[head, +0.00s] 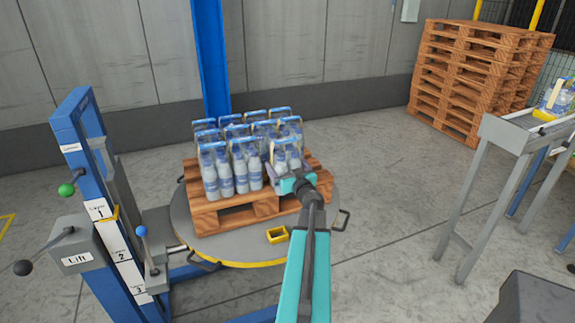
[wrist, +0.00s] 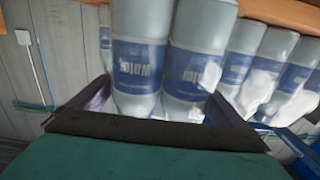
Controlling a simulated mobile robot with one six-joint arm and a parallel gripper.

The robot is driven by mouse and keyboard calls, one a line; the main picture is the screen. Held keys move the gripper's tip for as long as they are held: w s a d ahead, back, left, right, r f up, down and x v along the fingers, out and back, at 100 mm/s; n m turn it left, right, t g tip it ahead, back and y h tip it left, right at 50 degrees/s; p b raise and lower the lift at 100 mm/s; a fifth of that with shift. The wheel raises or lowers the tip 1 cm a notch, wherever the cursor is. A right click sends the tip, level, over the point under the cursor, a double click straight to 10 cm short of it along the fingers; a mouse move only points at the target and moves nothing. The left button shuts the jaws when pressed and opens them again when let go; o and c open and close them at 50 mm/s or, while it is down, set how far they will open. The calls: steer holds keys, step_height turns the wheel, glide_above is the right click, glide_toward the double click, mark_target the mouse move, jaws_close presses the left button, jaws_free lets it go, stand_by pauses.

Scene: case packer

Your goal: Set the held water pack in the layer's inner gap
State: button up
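The held water pack (head: 288,152), clear bottles with blue labels, is at the right front of the layer, in front of my gripper (head: 283,174). In the wrist view two of its bottles (wrist: 140,65) stand between my two fingers, which appear to be shut on the pack. The layer of similar water packs (head: 230,168) stands on a wooden pallet (head: 238,215), to the left of and behind the held pack. More bottles (wrist: 235,70) show close on the right in the wrist view. The inner gap and the held pack's base cannot be made out.
A blue lift post (head: 85,150) with levers stands at the left. A conveyor (head: 510,130) carrying another pack and a pallet stack (head: 470,80) are at the right.

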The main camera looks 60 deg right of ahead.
steer(key=shift+r, duration=0.1)
steer(key=p+v, duration=0.4)
steer(key=v, duration=0.7)
steer(key=shift+s+a, duration=0.15)
steer(key=shift+s, duration=0.2)
stand_by(0.6)
stand_by(0.9)
steer(key=shift+s, duration=0.1)
